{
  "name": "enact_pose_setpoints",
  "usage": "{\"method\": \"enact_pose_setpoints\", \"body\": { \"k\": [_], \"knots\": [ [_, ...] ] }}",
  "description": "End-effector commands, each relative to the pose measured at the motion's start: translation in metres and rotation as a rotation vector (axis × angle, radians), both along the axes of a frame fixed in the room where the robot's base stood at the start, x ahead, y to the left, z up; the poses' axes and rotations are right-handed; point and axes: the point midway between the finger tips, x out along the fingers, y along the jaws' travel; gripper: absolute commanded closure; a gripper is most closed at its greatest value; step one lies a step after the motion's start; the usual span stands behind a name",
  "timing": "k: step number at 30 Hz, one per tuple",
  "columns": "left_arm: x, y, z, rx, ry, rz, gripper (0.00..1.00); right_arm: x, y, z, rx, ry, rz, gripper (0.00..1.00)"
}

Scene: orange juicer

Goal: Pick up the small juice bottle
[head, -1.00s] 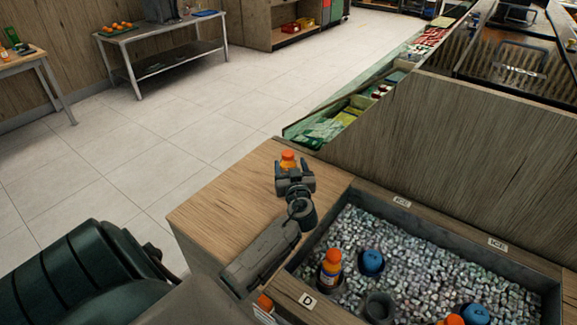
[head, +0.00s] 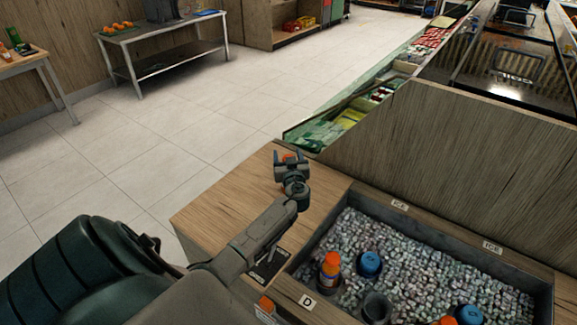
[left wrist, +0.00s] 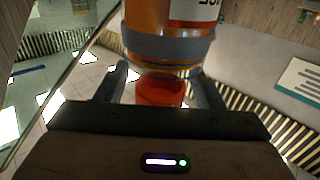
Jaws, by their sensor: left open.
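A small juice bottle with an orange cap (head: 289,156) stands on the wooden counter, mostly hidden behind my left gripper (head: 291,166) in the head view. In the left wrist view, the bottle's orange body (left wrist: 160,22) has a grey band and a label, and its red-orange cap sits between the two spread fingers of the left gripper (left wrist: 161,82). The fingers are open, with gaps on both sides of the cap. My right gripper is in neither view.
An ice bin (head: 420,248) at the right holds another orange-capped bottle (head: 330,268), blue-capped items (head: 370,262) and a dark empty cup (head: 376,306). A wooden panel (head: 450,165) rises behind the bin. The counter (head: 225,205) left of the gripper is clear.

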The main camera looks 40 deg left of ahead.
Motion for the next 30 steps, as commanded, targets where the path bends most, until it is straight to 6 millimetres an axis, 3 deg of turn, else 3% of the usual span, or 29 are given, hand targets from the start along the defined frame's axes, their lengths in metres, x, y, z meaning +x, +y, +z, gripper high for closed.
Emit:
{"method": "enact_pose_setpoints", "body": {
  "k": [2, 11, 23, 30],
  "knots": [
    [0.000, 0.000, 0.000, 0.000, 0.000, 0.000, 0.40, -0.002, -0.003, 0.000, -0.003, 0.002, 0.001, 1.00],
    [0.000, 0.000, 0.000, -0.001, 0.001, 0.000, 0.99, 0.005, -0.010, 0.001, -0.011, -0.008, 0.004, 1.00],
    [0.000, 0.000, 0.004, 0.000, -0.002, 0.000, 1.00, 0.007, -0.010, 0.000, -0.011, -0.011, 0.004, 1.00],
    [0.000, 0.000, 0.028, 0.001, -0.007, 0.000, 1.00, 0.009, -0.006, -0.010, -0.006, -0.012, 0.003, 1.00]
  ]
}}
